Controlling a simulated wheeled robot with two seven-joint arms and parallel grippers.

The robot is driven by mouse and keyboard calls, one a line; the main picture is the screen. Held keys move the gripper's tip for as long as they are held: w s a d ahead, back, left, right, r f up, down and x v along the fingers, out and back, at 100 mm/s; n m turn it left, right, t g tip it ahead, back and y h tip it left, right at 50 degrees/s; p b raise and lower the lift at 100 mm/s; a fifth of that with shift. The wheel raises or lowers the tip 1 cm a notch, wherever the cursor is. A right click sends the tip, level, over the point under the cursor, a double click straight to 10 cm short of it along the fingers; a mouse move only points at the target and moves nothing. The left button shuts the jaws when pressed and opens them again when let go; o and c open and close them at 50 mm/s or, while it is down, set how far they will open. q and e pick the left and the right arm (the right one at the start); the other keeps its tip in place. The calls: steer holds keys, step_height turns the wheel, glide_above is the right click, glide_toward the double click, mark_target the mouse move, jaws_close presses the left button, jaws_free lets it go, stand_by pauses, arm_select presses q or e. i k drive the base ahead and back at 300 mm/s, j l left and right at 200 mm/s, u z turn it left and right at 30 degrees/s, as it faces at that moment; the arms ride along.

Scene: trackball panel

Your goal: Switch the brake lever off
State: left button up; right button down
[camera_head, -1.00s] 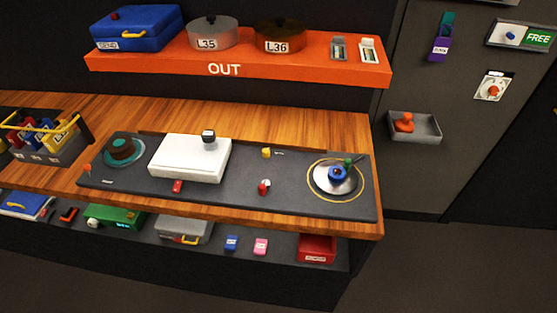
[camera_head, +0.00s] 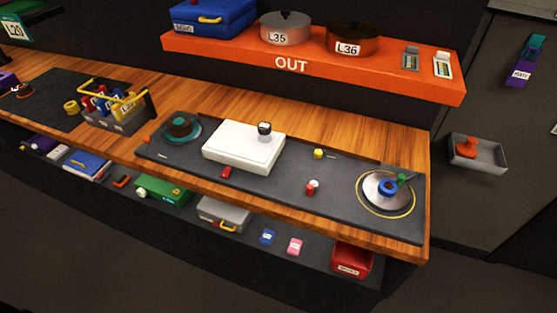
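No part is clearly marked as the brake lever, and I cannot tell which one it is. A dark panel (camera_head: 290,204) lies on the wooden counter. It bears a small red and white control (camera_head: 311,187), a small yellow part (camera_head: 318,153), a red part at the front (camera_head: 226,172) and a small red part at its left end (camera_head: 147,139). A white box (camera_head: 238,146) with a dark knob (camera_head: 264,128) sits on the panel. At the right is a silver disc (camera_head: 377,201) with a blue ring (camera_head: 387,187) and a green handle (camera_head: 402,179). Neither gripper is in view.
An orange shelf marked OUT (camera_head: 230,59) overhangs the back, holding pots and a blue case (camera_head: 208,18). A caddy with a yellow handle (camera_head: 112,100) stands left of the panel. A lower shelf holds boxes. A grey wall tray (camera_head: 484,157) hangs at right.

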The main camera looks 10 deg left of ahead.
mark_target(146, 140)
steer(key=u, duration=1.35)
